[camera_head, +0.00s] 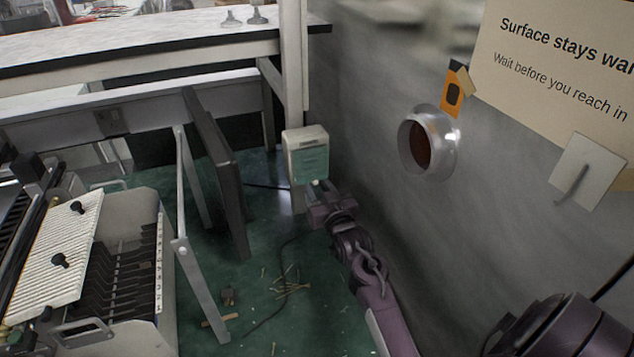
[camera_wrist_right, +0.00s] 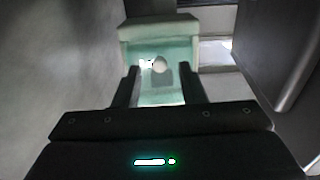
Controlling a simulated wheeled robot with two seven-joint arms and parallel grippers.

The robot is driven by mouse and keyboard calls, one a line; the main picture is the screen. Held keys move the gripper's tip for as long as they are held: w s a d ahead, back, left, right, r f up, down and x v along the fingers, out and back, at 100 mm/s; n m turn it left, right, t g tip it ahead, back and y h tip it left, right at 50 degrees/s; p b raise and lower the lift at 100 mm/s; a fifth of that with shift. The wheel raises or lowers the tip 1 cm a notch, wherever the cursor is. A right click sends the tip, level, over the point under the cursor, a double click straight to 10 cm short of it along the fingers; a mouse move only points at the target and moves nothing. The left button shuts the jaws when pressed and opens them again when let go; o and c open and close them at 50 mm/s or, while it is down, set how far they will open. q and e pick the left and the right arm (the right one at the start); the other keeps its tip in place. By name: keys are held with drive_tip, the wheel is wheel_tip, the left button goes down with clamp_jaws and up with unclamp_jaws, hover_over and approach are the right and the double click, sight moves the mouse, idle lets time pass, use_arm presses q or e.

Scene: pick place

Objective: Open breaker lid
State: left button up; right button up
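The breaker box (camera_head: 306,143) is small and pale, with a green see-through lid (camera_head: 311,163) on its front. It sits low at the post beside the grey wall. In the right wrist view the box's pale top (camera_wrist_right: 158,29) is above the greenish lid (camera_wrist_right: 160,92), with a round white knob (camera_wrist_right: 160,64) showing. The lid looks closed. My right gripper (camera_head: 319,187) is at the lower front of the box. In the right wrist view its two fingers (camera_wrist_right: 158,83) are apart, one on each side of the knob, with nothing gripped. Contact cannot be told. My left gripper is out of view.
A metal pipe flange (camera_head: 428,140) sticks out of the grey wall (camera_head: 390,90) at right. A dark upright panel (camera_head: 226,175) stands left of the box. A machine with a ribbed white cover (camera_head: 62,250) fills the lower left. Debris (camera_head: 288,285) lies on the green floor.

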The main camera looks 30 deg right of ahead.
drive_tip(key=shift+w+d, duration=0.15)
drive_tip(key=shift+w, duration=0.45)
drive_tip(key=shift+w+d, duration=0.1)
drive_tip(key=shift+w, duration=0.25)
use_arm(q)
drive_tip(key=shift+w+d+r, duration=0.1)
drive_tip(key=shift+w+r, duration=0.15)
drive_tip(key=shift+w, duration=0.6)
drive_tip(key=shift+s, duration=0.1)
use_arm(e)
drive_tip(key=shift+c, duration=0.5)
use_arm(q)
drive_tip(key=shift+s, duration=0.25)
use_arm(e)
clamp_jaws()
